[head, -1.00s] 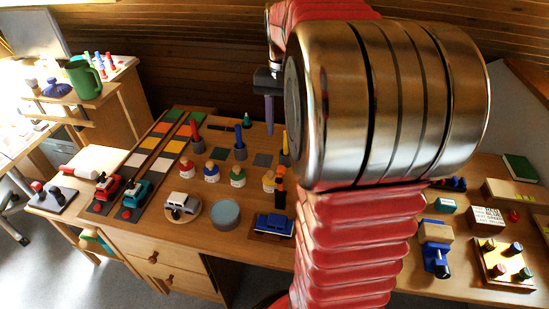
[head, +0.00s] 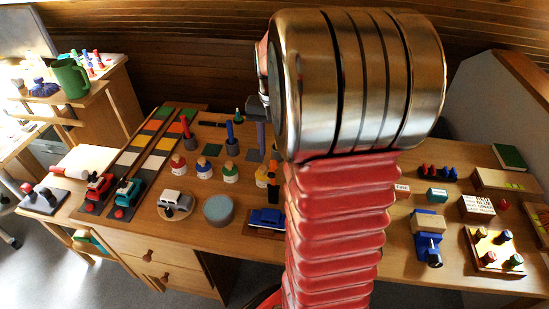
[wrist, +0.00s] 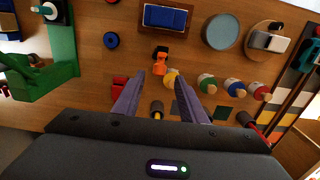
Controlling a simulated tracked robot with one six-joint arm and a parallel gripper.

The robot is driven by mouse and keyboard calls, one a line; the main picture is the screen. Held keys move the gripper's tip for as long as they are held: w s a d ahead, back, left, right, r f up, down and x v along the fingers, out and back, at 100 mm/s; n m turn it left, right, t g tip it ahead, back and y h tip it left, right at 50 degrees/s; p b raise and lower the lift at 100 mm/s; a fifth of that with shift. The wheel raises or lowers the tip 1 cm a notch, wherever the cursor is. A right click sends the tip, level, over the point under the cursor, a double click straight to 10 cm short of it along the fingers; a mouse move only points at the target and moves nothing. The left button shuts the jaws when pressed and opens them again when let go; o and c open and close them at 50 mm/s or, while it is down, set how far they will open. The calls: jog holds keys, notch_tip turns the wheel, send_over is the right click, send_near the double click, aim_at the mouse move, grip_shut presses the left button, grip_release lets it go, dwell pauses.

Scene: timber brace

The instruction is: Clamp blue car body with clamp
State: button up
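The blue car body (head: 267,216) sits on a wooden base near the front edge of the bench. It also shows at the top of the wrist view (wrist: 166,16). An orange and black clamp (wrist: 160,60) stands just behind the car in the head view. It is partly hidden by my arm there (head: 272,182). My gripper (wrist: 163,80) is open, with two purple fingers apart and nothing between them. In the wrist view the clamp appears just beyond the fingertips. One finger (head: 261,137) shows in the head view, above the bench behind the clamp.
A grey-blue round tin (head: 219,209) and a silver car (head: 174,200) are left of the blue car. A blue vise with a wooden block (head: 428,228) is to the right. A green holder (wrist: 58,65) shows in the wrist view.

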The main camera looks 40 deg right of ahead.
aim_at(274, 160)
jog(key=shift+f, duration=2.4)
jog(key=shift+c, duration=0.4)
grip_shut()
jog(key=shift+d, duration=0.15)
